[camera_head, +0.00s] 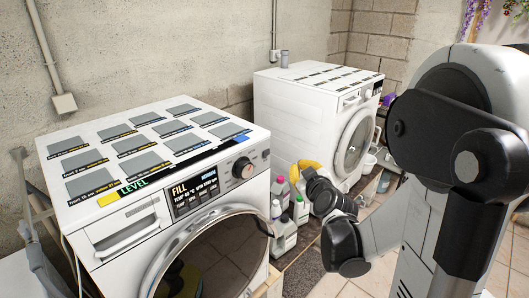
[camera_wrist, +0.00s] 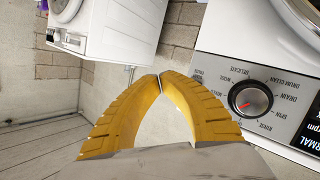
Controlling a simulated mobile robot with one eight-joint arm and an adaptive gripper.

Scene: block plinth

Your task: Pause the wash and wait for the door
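The near white washing machine (camera_head: 130,215) stands at the left, its round glass door (camera_head: 225,255) in front. Its dark display (camera_head: 192,190) reads FILL, with temperature and spin lines below. A green LEVEL label (camera_head: 133,186) lies along the top front edge. The dial (camera_head: 243,168) sits right of the display; in the wrist view the dial (camera_wrist: 250,98) has a red pointer and programme names around it. My gripper (camera_head: 297,172) is right of the machine, apart from the dial. In the wrist view my gripper's yellow fingers (camera_wrist: 159,80) meet at the tips, with nothing between them.
A second white machine (camera_head: 300,105) stands behind to the right, its round door facing right. Label cards cover both tops. Tiled floor is clear at the lower right.

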